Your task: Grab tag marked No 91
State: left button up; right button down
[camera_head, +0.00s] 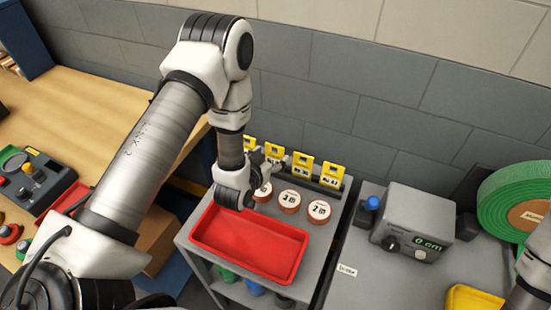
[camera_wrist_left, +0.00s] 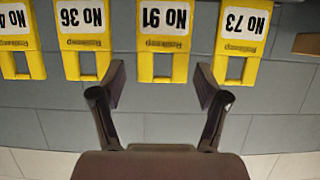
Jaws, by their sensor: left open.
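The yellow tag marked No 91 (camera_wrist_left: 164,38) hangs in a row of similar yellow tags and reads upside down in the left wrist view. In the head view it appears to be the second tag from the left (camera_head: 274,152), its lower part hidden by my gripper. My left gripper (camera_wrist_left: 160,85) is open and empty, its two fingers on either side of the lower end of the No 91 tag in the picture. It seems a little short of the tag. In the head view the left gripper (camera_head: 270,166) is mostly hidden behind its wrist. My right gripper is out of view.
Tags No 36 (camera_wrist_left: 86,38) and No 73 (camera_wrist_left: 242,38) hang close on either side. Below the row, round orange-rimmed pieces (camera_head: 290,199) stand on the grey cart, with a red tray (camera_head: 250,243) in front. A grey display box (camera_head: 411,222) stands to the right.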

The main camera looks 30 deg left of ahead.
aim_at(274, 154)
pick_arm(q)
jog(key=x, duration=0.1)
jog(key=p+x, duration=0.1)
jog(key=x, duration=0.1)
jog(key=shift+w+a+r, duration=0.1)
jog(key=shift+w+a, duration=0.1)
jog(key=shift+w, duration=0.1)
jog(key=shift+w+f, duration=0.2)
jog(key=shift+s+r, duration=0.1)
jog(key=c, duration=0.8)
